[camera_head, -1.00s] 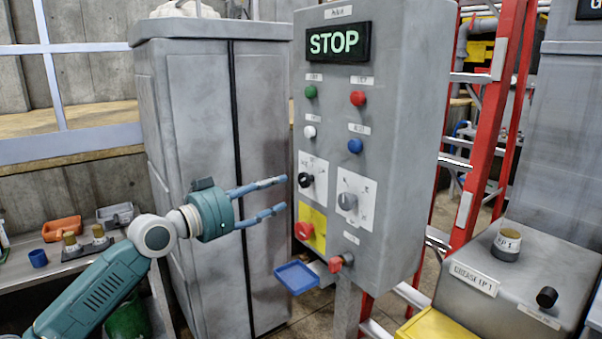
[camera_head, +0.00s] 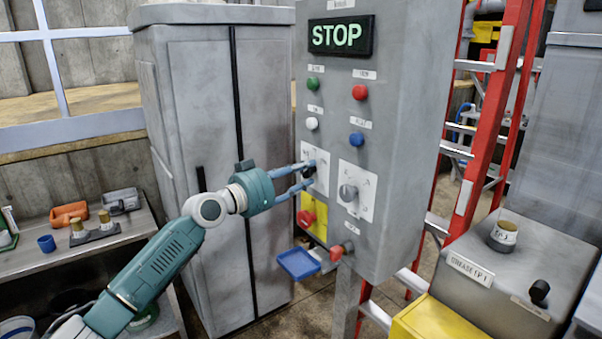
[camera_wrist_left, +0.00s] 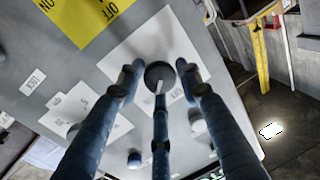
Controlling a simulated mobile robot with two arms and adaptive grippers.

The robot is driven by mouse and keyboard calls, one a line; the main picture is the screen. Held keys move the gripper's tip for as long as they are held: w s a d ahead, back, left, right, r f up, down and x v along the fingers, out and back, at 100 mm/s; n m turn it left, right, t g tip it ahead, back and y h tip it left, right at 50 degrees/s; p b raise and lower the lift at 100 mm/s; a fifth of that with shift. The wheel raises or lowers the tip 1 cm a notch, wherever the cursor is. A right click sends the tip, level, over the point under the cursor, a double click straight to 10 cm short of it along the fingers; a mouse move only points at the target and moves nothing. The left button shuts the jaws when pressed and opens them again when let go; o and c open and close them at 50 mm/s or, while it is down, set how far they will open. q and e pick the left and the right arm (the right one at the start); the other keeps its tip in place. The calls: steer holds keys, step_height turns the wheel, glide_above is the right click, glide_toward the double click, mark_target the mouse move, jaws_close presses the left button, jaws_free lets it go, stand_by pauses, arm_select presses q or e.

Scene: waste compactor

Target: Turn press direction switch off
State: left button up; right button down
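The grey control panel (camera_head: 405,120) has two white plates with rotary knobs. I cannot read which one is the press direction switch. The left plate has a dark knob (camera_head: 308,170), and the right plate has a grey knob (camera_head: 348,192). My left gripper (camera_head: 310,173) is at the dark knob, with one finger above it and one below. In the left wrist view the dark knob (camera_wrist_left: 160,75) lies between the spread fingertips of the left gripper (camera_wrist_left: 160,82), with a gap seeming to show on each side. My right gripper is not in view.
A yellow plate (camera_head: 318,228) with a red switch (camera_head: 305,218) is just below. White (camera_head: 312,123) and blue (camera_head: 356,138) buttons are above, under a lit STOP display (camera_head: 341,35). A blue tray (camera_head: 299,264) hangs below, and a grey cabinet (camera_head: 215,100) stands left.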

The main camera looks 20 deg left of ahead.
arm_select(q)
steer(key=c, duration=0.5)
steer(key=shift+n, duration=0.3)
steer(key=shift+c, duration=0.2)
steer(key=n, duration=0.1)
steer(key=n+p, duration=0.1)
steer(key=n, duration=0.1)
steer(key=n+g+p, duration=0.1)
steer(key=shift+r, duration=0.25)
steer(key=shift+n+g+p, duration=0.3)
steer(key=shift+n+p, duration=0.6)
steer(key=shift+n, duration=1.3)
steer(key=shift+a+f, duration=0.1)
steer(key=o, duration=1.1)
